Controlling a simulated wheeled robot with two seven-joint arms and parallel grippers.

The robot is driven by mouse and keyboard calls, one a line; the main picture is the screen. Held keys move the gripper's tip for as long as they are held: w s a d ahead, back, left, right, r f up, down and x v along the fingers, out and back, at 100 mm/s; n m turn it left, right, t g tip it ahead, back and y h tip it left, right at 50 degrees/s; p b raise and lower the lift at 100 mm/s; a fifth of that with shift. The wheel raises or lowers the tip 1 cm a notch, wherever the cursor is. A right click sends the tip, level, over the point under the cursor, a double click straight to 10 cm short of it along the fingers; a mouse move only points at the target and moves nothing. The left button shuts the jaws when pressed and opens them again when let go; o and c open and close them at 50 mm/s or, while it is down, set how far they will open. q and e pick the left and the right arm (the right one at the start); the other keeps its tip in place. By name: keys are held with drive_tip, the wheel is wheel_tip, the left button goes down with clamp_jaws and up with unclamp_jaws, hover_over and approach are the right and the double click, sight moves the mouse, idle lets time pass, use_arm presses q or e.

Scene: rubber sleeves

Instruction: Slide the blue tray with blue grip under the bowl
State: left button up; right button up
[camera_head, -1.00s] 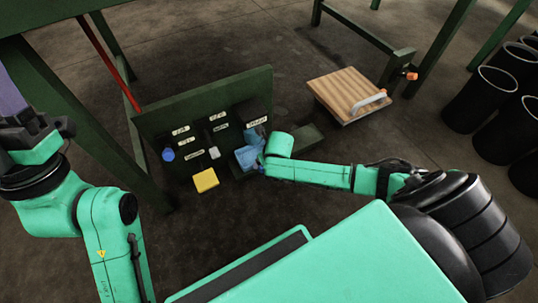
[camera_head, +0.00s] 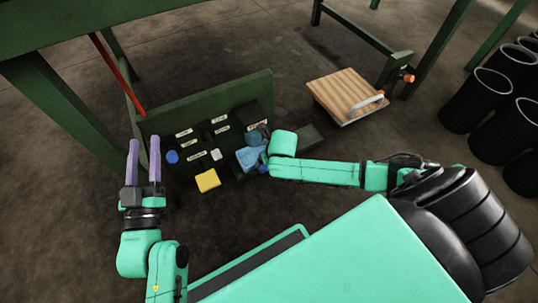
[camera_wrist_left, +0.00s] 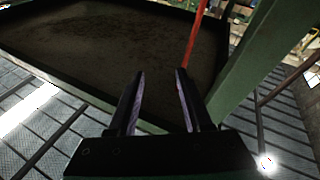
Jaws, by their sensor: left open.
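A low dark green rack with labelled black sections shows in the head view. A light blue piece (camera_head: 249,158) sits at its right front, beside my right gripper; I cannot tell whether it is the blue tray. A round blue knob (camera_head: 172,156) is at the rack's left, possibly a blue grip. I cannot make out a bowl for certain. My left gripper (camera_head: 145,142) is open and empty, its two purple fingers apart, left of the rack; it also shows in the left wrist view (camera_wrist_left: 159,73). My right gripper's fingers are mostly hidden behind its green wrist.
A yellow block (camera_head: 207,180) lies at the rack's front, near a small white piece (camera_head: 216,155). A wooden board with a white handle (camera_head: 345,95) is at the back right. Black bins (camera_head: 478,100) stand at far right. A green table leg (camera_head: 65,110) stands behind my left gripper.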

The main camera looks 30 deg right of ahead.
use_arm(q)
drive_tip(key=s+f+g+y, duration=0.1)
drive_tip(key=s+f+g, duration=0.2)
drive_tip(key=f, duration=0.8)
drive_tip(key=shift+s+d+n+g+p, duration=0.3)
drive_tip(key=shift+s+d+p, duration=0.15)
drive_tip(key=shift+s, duration=0.15)
